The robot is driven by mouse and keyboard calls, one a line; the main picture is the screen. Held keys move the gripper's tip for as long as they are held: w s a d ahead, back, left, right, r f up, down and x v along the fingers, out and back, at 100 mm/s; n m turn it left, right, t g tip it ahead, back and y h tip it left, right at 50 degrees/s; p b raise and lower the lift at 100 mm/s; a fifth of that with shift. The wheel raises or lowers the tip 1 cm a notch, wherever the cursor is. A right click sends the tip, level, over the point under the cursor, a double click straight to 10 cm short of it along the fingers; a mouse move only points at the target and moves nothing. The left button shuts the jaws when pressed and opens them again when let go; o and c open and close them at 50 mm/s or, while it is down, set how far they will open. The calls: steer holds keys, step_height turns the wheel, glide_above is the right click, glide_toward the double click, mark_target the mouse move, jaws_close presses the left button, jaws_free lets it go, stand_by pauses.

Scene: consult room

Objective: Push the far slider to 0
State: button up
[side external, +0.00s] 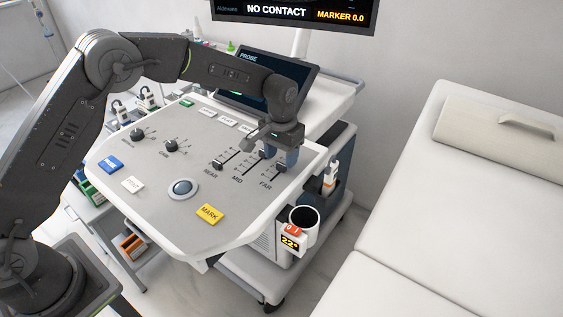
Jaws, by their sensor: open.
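The far slider (281,168) is on the right of the sloped control panel (218,232), above its FAR label. Its dark knob shows just below my gripper, close to the fingertips. My gripper (279,157) points down over the upper part of the slider bank, with its two blue-grey fingers apart and nothing seen between them. I cannot tell whether a finger touches the knob. The upper end of the far slider's track is hidden behind my gripper. The near slider (218,163) and the mid slider's track (245,163) lie to the left.
The panel also carries two dark knobs (170,145), a trackball (182,188) and a yellow MARK button (209,214). A tilted probe screen (300,84) stands behind my gripper. A cup holder (303,218) and a probe (330,177) hang at the right edge. An exam couch (470,230) stands farther right.

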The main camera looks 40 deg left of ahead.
mark_target(281, 167)
steer(key=shift+f, duration=1.4)
steer(key=shift+c, duration=0.2)
jaws_close()
